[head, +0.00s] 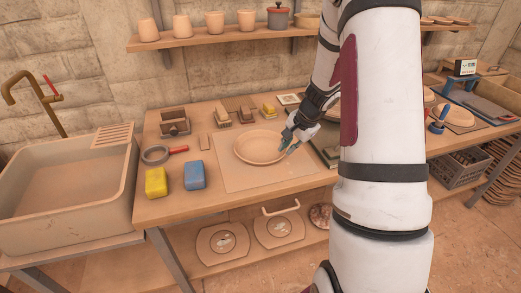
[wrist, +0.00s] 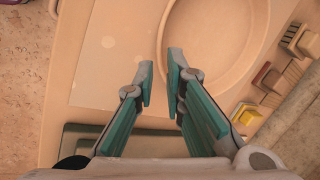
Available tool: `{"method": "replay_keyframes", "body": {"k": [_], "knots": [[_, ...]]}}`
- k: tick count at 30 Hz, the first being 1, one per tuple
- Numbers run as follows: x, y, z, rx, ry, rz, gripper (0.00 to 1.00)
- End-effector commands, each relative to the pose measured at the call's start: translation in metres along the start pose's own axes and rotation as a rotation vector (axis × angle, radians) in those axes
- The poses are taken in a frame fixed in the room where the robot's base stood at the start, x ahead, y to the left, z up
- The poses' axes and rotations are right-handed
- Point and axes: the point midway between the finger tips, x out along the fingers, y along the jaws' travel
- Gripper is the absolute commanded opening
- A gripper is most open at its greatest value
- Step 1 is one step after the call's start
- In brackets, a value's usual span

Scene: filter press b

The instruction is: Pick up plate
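The plate (head: 259,148) is a round, shallow, beige dish with a raised rim. It lies on a pale rectangular mat (head: 232,181) on the wooden workbench. In the wrist view the plate (wrist: 215,50) fills the top centre and right. My gripper (head: 288,143) is at the plate's right rim in the head view. In the wrist view its two teal-padded fingers (wrist: 160,88) stand apart with a gap between them, near the plate's rim. I cannot tell whether a finger touches the rim. Nothing shows held between the fingers.
A yellow sponge (head: 156,183) and a blue sponge (head: 195,176) lie left of the mat. A dark flat item (head: 326,150) lies right of the mat, partly behind my arm. A sink (head: 70,185) stands at the left.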

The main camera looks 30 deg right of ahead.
Motion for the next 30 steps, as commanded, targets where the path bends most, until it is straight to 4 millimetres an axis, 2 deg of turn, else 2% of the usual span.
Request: {"method": "replay_keyframes", "body": {"k": [7,16,25,27,30], "knots": [[0.017,0.0,-0.001,0.0,0.0,0.001,0.11],[0.056,-0.002,-0.002,0.0,-0.001,0.0,0.11],[0.06,-0.002,-0.002,-0.002,0.001,-0.001,0.11],[0.06,-0.002,-0.002,-0.001,0.001,-0.001,0.0],[0.06,-0.002,-0.002,-0.001,0.0,0.0,0.0]]}}
